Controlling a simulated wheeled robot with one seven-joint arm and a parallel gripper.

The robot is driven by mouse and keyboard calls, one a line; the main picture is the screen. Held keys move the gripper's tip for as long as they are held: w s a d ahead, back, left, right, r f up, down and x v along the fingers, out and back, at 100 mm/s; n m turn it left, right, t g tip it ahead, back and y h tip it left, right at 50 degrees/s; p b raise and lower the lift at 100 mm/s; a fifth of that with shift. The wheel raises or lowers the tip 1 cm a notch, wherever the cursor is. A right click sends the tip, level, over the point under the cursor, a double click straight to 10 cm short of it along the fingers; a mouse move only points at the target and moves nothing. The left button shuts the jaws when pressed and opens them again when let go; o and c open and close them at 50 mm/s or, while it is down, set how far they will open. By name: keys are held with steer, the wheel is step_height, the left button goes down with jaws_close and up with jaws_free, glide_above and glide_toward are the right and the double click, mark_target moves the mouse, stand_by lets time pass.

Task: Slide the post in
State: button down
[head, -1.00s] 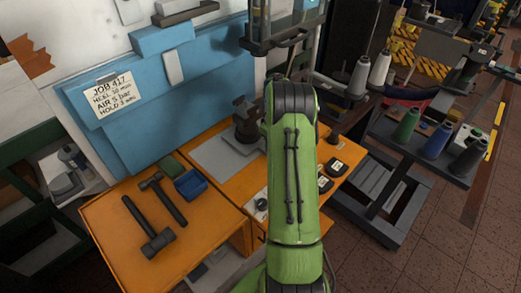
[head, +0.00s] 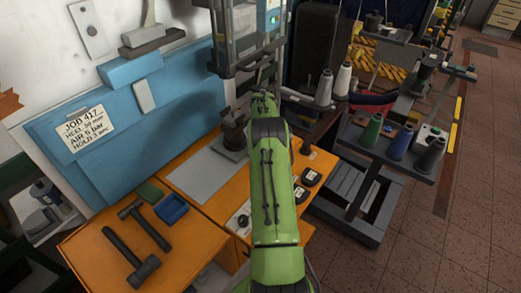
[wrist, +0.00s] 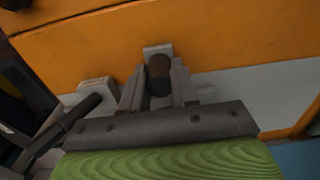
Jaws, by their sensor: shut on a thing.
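The post lies between the two grey fingers. A pale grey block (wrist: 156,48) shows just beyond it, and I cannot tell whether they touch. In the head view my green arm reaches away over the bench, and its own links hide the gripper and the post. A dark upright fixture (head: 234,130) stands on a grey base just left of the arm's far end. I cannot make out which opening takes the post.
An orange bench (head: 190,235) carries hammers (head: 130,258), a blue tray (head: 171,208), a grey plate (head: 198,176) and black labelled blocks (head: 310,177). A press frame (head: 240,50) rises behind the fixture. A spool trolley (head: 385,150) stands at the right.

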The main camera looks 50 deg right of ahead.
steer(key=c, duration=0.9)
jaws_free()
steer(key=shift+d+r, duration=0.1)
steer(key=shift+d, duration=0.25)
steer(key=shift+o, duration=0.2)
steer(key=shift+a, duration=0.1)
steer(key=shift+r, duration=0.2)
step_height(320, 180, up, 7)
steer(key=shift+r+p, duration=0.1)
steer(key=shift+p, duration=0.25)
